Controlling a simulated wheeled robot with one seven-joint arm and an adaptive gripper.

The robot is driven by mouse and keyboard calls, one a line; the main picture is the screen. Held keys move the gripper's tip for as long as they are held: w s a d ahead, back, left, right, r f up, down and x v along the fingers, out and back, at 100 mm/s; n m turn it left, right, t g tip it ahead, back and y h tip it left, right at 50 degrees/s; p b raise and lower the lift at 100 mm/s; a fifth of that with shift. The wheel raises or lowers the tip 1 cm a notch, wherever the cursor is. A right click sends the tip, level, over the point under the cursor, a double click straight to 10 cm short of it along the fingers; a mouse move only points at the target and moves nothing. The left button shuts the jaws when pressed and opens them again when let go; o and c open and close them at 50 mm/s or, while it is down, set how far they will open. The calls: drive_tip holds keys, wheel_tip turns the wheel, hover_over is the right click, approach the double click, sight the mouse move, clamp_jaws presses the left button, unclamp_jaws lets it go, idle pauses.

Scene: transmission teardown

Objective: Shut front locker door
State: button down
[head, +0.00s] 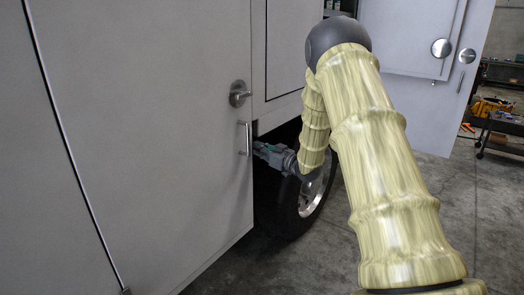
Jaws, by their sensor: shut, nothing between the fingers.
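A large light-grey locker door (155,130) fills the left side of the head view. It has a round latch (239,93) and a vertical bar handle (247,138) near its right edge. My gripper (258,149) is at the door's right edge, just right of the bar handle and in front of the dark wheel. Its fingers are shut and look empty. Its tips are close to the edge, and I cannot tell whether they touch it.
Another grey door (412,100) with round latches stands open at the upper right. A large wheel (290,200) is behind my gripper. A cart with yellow items (492,106) stands at the far right. The concrete floor (300,265) is clear in front.

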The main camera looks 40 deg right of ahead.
drive_tip(key=d+b+v, duration=0.1)
drive_tip(key=b+v, duration=0.1)
drive_tip(key=v, duration=1.1)
drive_tip(key=shift+d+f, duration=0.15)
drive_tip(key=shift+f, duration=0.1)
drive_tip(key=shift+w, duration=0.1)
drive_tip(key=s+a+f+m+g+h, duration=0.1)
drive_tip(key=s+a+f+g, duration=0.2)
drive_tip(key=a+f, duration=0.55)
drive_tip(key=s+a+f+m+g+h, duration=0.15)
drive_tip(key=s+a+f, duration=0.3)
drive_tip(key=f, duration=0.75)
drive_tip(key=s+a+f+m+g+h, duration=0.1)
drive_tip(key=s+a+f+g, duration=0.2)
drive_tip(key=a+f, duration=0.6)
drive_tip(key=s+a+f+g, duration=0.3)
drive_tip(key=s+a+f, duration=0.2)
drive_tip(key=s, duration=0.6)
drive_tip(key=s+a+f+g, duration=0.3)
drive_tip(key=s+a+f, duration=0.2)
drive_tip(key=s, duration=0.6)
drive_tip(key=s+a+f+g, duration=0.4)
drive_tip(key=s+a+f, duration=0.1)
drive_tip(key=s, duration=0.7)
drive_tip(key=shift+f, duration=0.7)
drive_tip(key=shift+w+n+h, duration=0.1)
drive_tip(key=shift+n+h, duration=0.15)
